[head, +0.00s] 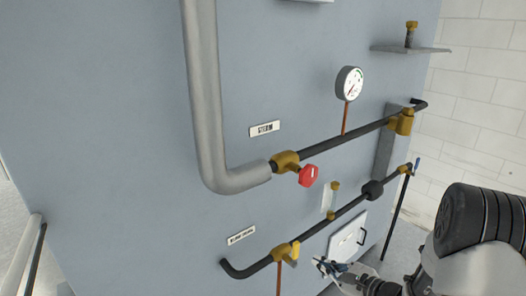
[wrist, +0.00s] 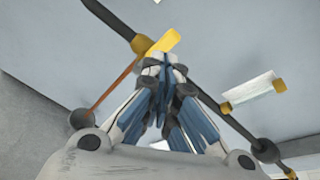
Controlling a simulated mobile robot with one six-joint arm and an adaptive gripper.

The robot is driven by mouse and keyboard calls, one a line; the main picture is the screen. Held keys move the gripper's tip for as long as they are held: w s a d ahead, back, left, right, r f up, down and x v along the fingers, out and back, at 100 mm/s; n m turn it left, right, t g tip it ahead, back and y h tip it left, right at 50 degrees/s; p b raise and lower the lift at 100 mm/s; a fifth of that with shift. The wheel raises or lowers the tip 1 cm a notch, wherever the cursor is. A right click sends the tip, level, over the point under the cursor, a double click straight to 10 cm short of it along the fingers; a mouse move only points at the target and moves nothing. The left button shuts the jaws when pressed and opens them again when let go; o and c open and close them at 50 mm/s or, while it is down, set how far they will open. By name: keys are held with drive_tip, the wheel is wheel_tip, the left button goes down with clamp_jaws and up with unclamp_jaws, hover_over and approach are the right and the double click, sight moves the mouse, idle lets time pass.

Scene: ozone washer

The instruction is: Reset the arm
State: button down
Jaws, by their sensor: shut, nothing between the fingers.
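My gripper (head: 325,265) is shut and empty at the lower middle of the head view, in front of the panel's lower pipe. In the wrist view my gripper (wrist: 163,64) shows with its fingertips together, overlapping the lower edge of a yellow valve handle (wrist: 163,41). I cannot tell whether they touch it. The same yellow handle (head: 294,252) is just left of my gripper in the head view. My arm comes in from the lower right.
The grey-blue panel (head: 130,120) carries a thick grey pipe (head: 206,100), a red valve knob (head: 308,176), a pressure gauge (head: 349,83) and dark pipes (head: 340,139). A small shelf (head: 415,49) juts out at the upper right. A white hatch (head: 348,240) is behind my gripper.

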drive_tip(key=s+a+r+n+g+y, duration=0.2)
drive_tip(key=s+a+r+n+g, duration=0.7)
drive_tip(key=s+a+r+n, duration=0.5)
drive_tip(key=s+n+g+h, duration=0.1)
drive_tip(key=s+n+h, duration=0.3)
drive_tip(key=s, duration=0.7)
drive_tip(key=s+d+r+n+t+h, duration=0.3)
drive_tip(key=s+d+n+h, duration=0.2)
drive_tip(key=d+h, duration=0.1)
drive_tip(key=shift+d+r, duration=0.4)
drive_tip(key=shift+d, duration=0.4)
